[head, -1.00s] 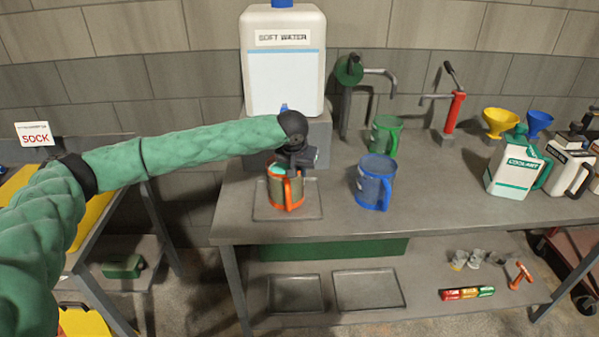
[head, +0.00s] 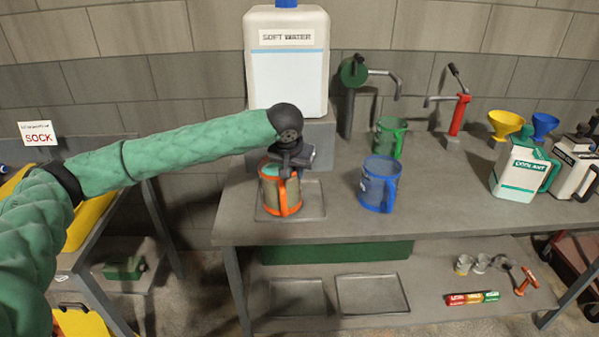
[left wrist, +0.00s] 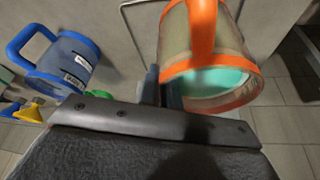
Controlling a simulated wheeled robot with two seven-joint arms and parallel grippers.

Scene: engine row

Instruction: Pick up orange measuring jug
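The orange measuring jug (head: 268,193) has a clear body, an orange rim, base and handle, and teal inside. It is over the drip tray (head: 316,213) at the left end of the bench, seemingly raised a little. My left gripper (head: 287,166) is at the jug's upper back side, shut on its wall. In the left wrist view the jug (left wrist: 177,38) fills the upper right, and the dark fingers (left wrist: 162,90) sit close together at its rim. The exact contact is partly hidden. My right gripper is not in view.
A blue jug (head: 377,184) stands right of the orange one, with a green jug (head: 388,138) behind it. The soft water tank (head: 287,75) stands behind my gripper. A coolant can (head: 520,172) and funnels are farther right. The front middle of the bench (head: 450,208) is clear.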

